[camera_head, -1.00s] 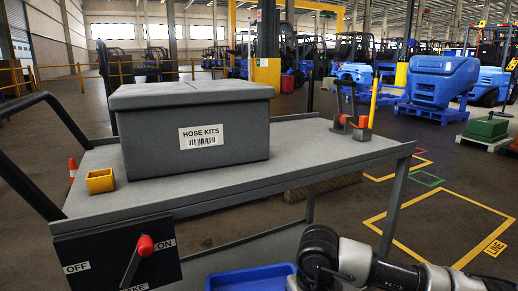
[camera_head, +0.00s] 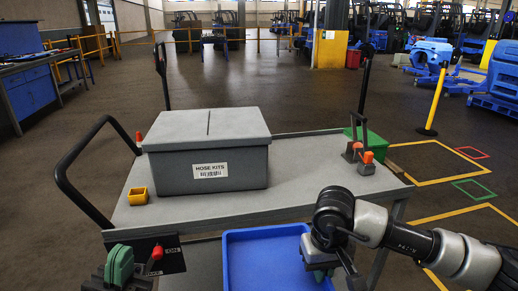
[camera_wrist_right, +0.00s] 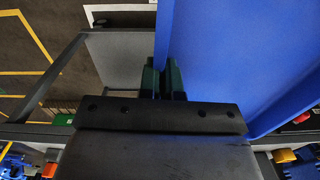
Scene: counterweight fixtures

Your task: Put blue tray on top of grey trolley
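The blue tray (camera_head: 236,262) is in front of the grey trolley (camera_head: 310,170), its far rim near the deck's front edge. Its near part is cut off by the frame. My right gripper (camera_head: 325,272) is at the tray's right side. In the right wrist view the green fingers (camera_wrist_right: 164,80) sit on both sides of the blue tray's wall (camera_wrist_right: 168,35) and appear shut on it. My left gripper (camera_head: 119,266) is at the lower left, apart from the tray, in front of the trolley's brake panel; its finger gap is unclear.
A grey hose kits box (camera_head: 208,165) fills the deck's left-middle part. The deck right of the box is clear. A red brake lever (camera_head: 157,253) is on the front panel.

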